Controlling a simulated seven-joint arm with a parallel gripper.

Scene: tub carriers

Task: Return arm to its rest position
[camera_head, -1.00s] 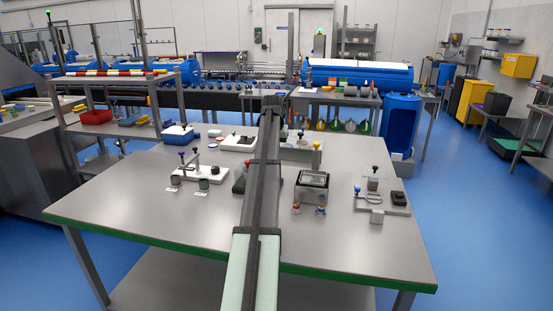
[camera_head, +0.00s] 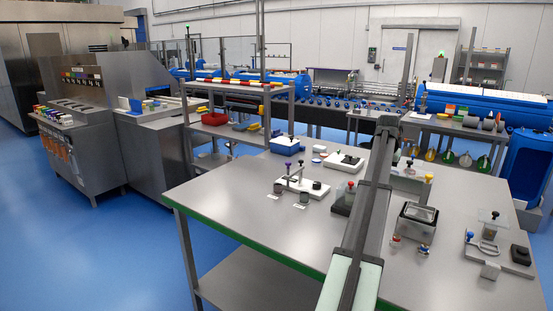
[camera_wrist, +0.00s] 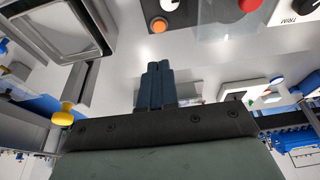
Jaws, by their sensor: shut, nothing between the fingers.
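My arm (camera_head: 368,215) reaches from the bottom of the head view out over the grey table (camera_head: 440,285). Its dark far end stands above the back part of the table. In the head view I cannot make out my fingers. In the wrist view my gripper (camera_wrist: 160,68) shows at the middle, with its two dark fingers together and nothing held between them. The fingers are over a pale grey surface, apart from the things around them as far as I can tell.
A white stand with a purple knob (camera_head: 300,186) is left of my arm. A yellow knob (camera_wrist: 64,116) shows close to the wrist. The table's front left is clear.

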